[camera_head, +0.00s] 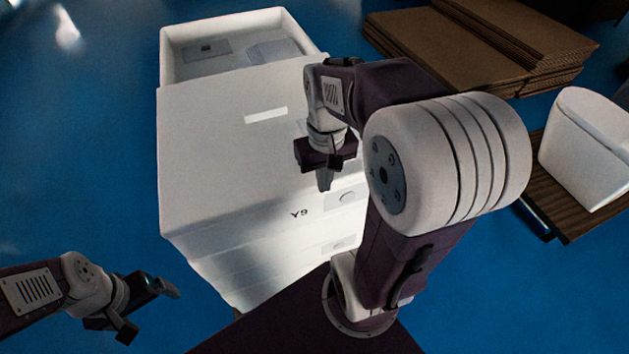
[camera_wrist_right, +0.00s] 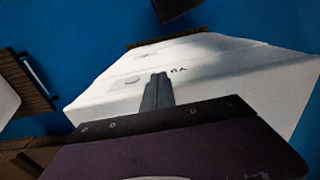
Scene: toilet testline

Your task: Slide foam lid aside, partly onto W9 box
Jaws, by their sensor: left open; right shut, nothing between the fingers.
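A large white slab, which looks like the foam lid (camera_head: 215,165), lies flat over the near part of the white stack in the head view. A white foam box (camera_head: 172,62) behind it is open at the top, with flat grey pieces inside. The white box stack below (camera_head: 285,262) carries a dark mark on its side that is hard to read. My right gripper (camera_head: 325,182) is shut and empty, pointing down beside the lid's right edge; contact cannot be told. Its closed fingers show in the right wrist view (camera_wrist_right: 158,92). My left gripper (camera_head: 150,311) is open and empty, low at the left, apart from the stack.
Brown flat sheets (camera_head: 440,45) are stacked at the back right. A white toilet-like piece (camera_head: 585,150) stands on a brown wooden base (camera_head: 560,205) at the right. Blue floor (camera_head: 80,170) is clear to the left of the stack.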

